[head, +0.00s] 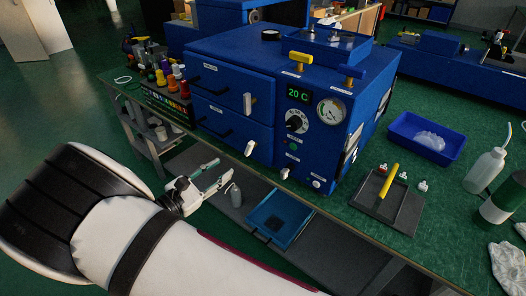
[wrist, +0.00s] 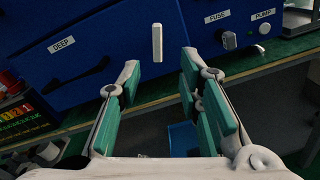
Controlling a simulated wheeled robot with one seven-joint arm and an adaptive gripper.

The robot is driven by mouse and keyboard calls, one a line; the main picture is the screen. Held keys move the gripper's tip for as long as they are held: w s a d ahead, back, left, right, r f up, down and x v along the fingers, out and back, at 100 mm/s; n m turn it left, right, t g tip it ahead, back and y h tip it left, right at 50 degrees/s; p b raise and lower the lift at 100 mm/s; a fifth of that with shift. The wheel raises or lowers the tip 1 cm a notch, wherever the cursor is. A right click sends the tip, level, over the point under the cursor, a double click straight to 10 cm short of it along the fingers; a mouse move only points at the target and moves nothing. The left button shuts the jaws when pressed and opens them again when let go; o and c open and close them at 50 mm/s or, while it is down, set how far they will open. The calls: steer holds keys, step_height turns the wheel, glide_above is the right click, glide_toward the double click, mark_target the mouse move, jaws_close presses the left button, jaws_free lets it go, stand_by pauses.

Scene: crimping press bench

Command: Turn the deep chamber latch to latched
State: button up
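The deep chamber is the lower door (head: 225,127) on the front of the blue press. Its "DEEP" label shows in the wrist view (wrist: 62,44). Its latch is a white bar handle (wrist: 157,42), roughly upright in the wrist view; in the head view the same latch (head: 250,148) is at the door's right edge. My gripper (head: 226,172) is open and empty, in front of and below the latch, not touching it. In the wrist view my gripper (wrist: 160,78) has its green-padded fingers spread, with the latch beyond the gap between them.
An upper door has its own white latch (head: 248,103). Fuse (wrist: 229,39) and pump (wrist: 264,28) knobs sit right of the deep latch. Below the bench are a blue tray (head: 280,217) and a grey bottle (head: 234,194). Colored spools (head: 175,80) stand at the left.

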mark_target(247, 150)
steer(key=shift+n+t, duration=0.3)
steer(key=x, duration=0.8)
steer(key=f+p+x, duration=0.1)
steer(key=x, duration=0.4)
steer(key=shift+w, duration=0.15)
steer(key=shift+c, duration=0.6)
jaws_close()
